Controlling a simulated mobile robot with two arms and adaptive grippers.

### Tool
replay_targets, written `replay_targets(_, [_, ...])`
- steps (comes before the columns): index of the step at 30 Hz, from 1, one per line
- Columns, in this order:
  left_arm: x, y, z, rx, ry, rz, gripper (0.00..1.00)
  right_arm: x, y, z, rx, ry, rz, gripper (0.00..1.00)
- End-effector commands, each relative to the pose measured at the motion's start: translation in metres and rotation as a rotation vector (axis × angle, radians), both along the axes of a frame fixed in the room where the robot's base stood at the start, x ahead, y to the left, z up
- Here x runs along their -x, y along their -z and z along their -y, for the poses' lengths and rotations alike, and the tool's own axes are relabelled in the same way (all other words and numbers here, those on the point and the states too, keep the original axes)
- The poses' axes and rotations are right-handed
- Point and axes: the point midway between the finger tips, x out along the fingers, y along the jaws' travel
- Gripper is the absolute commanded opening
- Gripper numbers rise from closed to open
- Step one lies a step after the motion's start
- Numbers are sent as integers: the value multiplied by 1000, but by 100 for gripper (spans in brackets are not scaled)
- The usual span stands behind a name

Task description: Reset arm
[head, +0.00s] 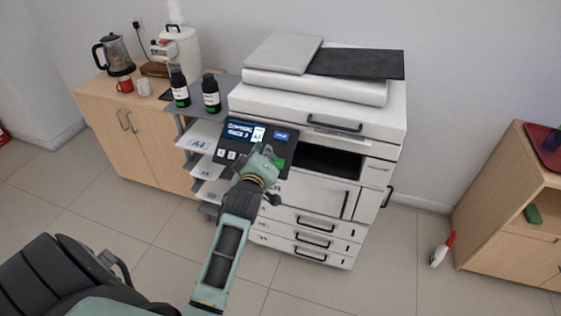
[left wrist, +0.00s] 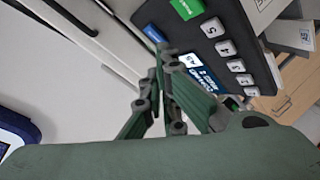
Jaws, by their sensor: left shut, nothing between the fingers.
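My left arm reaches up from the bottom of the head view. Its gripper (head: 264,154) is in front of the copier's control panel (head: 228,158), which has a screen, number keys and a green button. In the left wrist view the gripper (left wrist: 163,48) is shut and empty, with its fingertips close to the panel (left wrist: 222,12). I cannot tell whether they touch it. The green button (left wrist: 187,8) shows just above the fingertips there. My right gripper is not in view.
The large white copier (head: 365,115) stands against the wall, with paper trays (head: 200,140) at its left. A wooden cabinet (head: 150,135) holds a kettle, mugs and a coffee machine. Two dark bottles (head: 211,95) stand on a grey shelf. A spray bottle (head: 442,250) is on the floor by the right cabinet (head: 505,220).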

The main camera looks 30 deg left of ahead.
Motion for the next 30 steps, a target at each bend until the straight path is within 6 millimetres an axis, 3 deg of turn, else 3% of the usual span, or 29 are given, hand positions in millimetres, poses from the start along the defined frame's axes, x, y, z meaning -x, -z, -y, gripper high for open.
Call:
replay_targets(8, [0,3,1,-2,3,-5,0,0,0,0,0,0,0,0])
replay_targets(11, [0,24,8,-15,24,-46,0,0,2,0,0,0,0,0])
replay_targets(14, [2,70,22,-51,74,-134,0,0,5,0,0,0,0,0])
replay_targets(20, [32,198,66,-157,239,-379,0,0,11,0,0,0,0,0])
replay_targets(24, [77,291,97,-235,377,-555,0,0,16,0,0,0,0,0])
replay_targets(26, [101,328,109,-268,439,-627,0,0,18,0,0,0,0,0])
replay_targets(30, [170,408,133,-342,589,-790,0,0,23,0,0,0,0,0])
